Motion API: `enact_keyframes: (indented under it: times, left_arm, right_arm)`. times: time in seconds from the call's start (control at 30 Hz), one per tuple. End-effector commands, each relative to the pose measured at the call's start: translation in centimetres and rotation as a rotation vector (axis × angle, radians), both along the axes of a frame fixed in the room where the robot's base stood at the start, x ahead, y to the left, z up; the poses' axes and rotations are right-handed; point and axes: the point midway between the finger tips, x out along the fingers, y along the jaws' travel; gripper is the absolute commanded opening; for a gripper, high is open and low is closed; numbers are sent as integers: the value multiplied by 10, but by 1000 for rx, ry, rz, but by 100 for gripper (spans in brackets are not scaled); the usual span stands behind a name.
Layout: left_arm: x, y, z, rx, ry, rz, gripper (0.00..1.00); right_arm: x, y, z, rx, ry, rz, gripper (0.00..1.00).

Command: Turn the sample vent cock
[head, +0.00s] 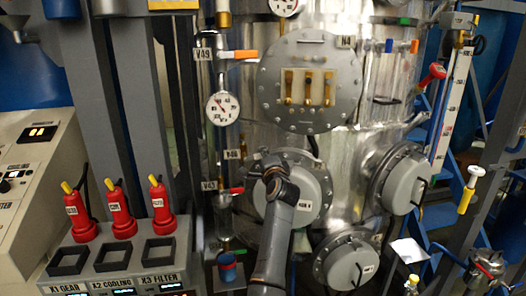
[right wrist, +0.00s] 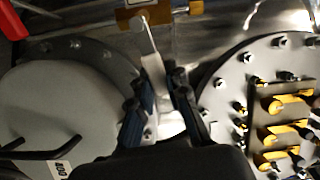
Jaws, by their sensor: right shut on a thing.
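A slim grey metal lever (right wrist: 149,44) rises between the two fingers of my right gripper (right wrist: 158,88) in the right wrist view. The gripper is shut on its lower part, and the upper end sticks out beyond the fingertips. I take this lever to be the sample vent cock's handle; no name for it is readable. In the head view my right gripper (head: 258,163) is in front of the steel vessel, beside a small valve tag (head: 232,154), between the upper round flange and a lower round cover. There the lever is too small or hidden to make out. My left gripper is out of view.
Close by are an orange-handled valve (head: 240,54), a pressure gauge (head: 222,108) and a red-handled valve (head: 233,190). The upper flange (head: 312,80) with yellow clamps and the lower cover (head: 318,190) flank my gripper closely. A control console with red bottles (head: 118,212) stands left.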

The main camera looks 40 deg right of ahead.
Motion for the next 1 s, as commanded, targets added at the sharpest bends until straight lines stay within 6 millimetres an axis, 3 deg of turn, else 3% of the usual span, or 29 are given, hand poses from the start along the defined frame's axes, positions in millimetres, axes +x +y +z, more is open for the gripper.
enact_keyframes:
  times: [0.3,0.9,0.93,1.0]
  left_arm:
    - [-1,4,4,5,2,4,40]
    - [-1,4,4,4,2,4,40]
    - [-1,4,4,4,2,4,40]
    - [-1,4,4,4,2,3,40]
  right_arm:
    - [0,0,-4,117,-80,1,0]
    - [0,0,-5,147,-102,2,0]
    - [0,0,-5,147,-102,2,21]
    - [0,0,-6,146,-100,1,36]
